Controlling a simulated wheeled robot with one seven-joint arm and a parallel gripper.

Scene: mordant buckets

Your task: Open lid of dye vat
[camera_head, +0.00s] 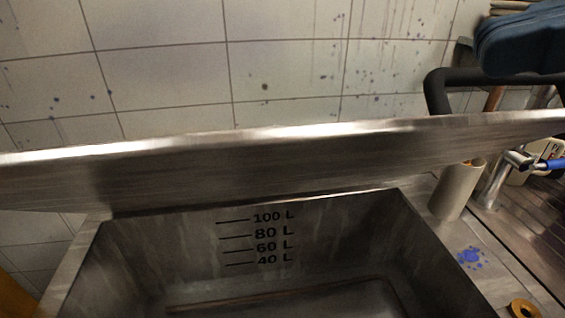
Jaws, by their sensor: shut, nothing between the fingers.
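The dye vat (78,262) is a rectangular brushed-metal tub in the lower middle of the head view. Its mouth is uncovered, and the inner back wall shows level marks from 100 L down to 40 L. The vat's metal lid (280,160) stands raised along the back of the mouth, stretching across the whole picture and running out of frame on both sides. The lid's far face is hidden. My gripper does not show in this view.
A pale cylinder (457,190) stands right of the vat, near a metal tap with a blue lever (551,165). A black curved bar (437,92) and a dark blue object (520,42) are at upper right. Blue spots (471,257) mark the right-hand counter. A tiled wall (180,75) stands behind.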

